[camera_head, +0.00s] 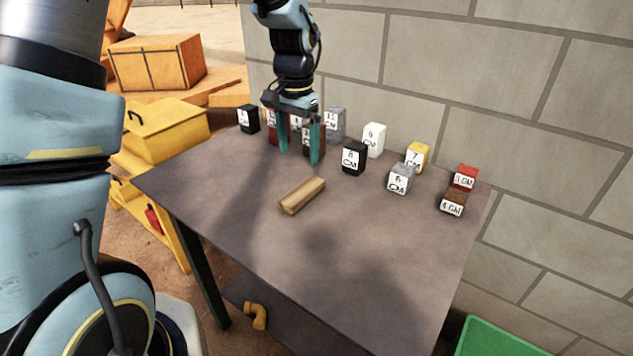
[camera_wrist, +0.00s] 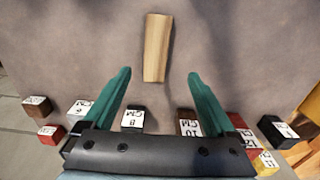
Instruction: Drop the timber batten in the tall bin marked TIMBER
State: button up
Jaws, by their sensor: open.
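The timber batten (camera_head: 302,195) is a short, light-brown wooden block lying flat near the middle of the grey table. In the wrist view the batten (camera_wrist: 157,47) lies beyond the fingertips, roughly centred between them. My gripper (camera_head: 299,158) is open and empty, with green fingers pointing down above the back part of the table, behind the batten. The fingers also show in the wrist view (camera_wrist: 160,75), wide apart and not touching the batten. No tall bin marked TIMBER can be made out.
Several labelled blocks, such as a black one (camera_head: 354,158) and a grey one (camera_head: 400,179), stand along the table's back and right. A block wall (camera_head: 560,130) rises behind. A green container (camera_head: 500,338) shows at the bottom right. The table's front (camera_head: 350,260) is clear.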

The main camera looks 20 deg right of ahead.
jog(key=p, duration=0.1)
send_over(302, 190)
jog(key=f, duration=0.4)
jog(key=shift+w+d+f, duration=0.15)
jog(key=shift+w+f, duration=0.05)
jog(key=shift+f, duration=0.05)
jog(key=f, duration=0.1)
jog(key=f+p, duration=0.1)
jog(key=f, duration=0.1)
jog(key=f+p, duration=0.1)
jog(key=f, duration=0.1)
jog(key=shift+s, duration=0.25)
jog(key=shift+f+p, duration=0.3)
jog(key=shift+f, duration=0.35)
jog(key=shift+c, duration=0.3)
jog(key=c, duration=1.3)
grip_shut()
jog(key=shift+w+r, duration=0.1)
jog(key=shift+r, duration=0.05)
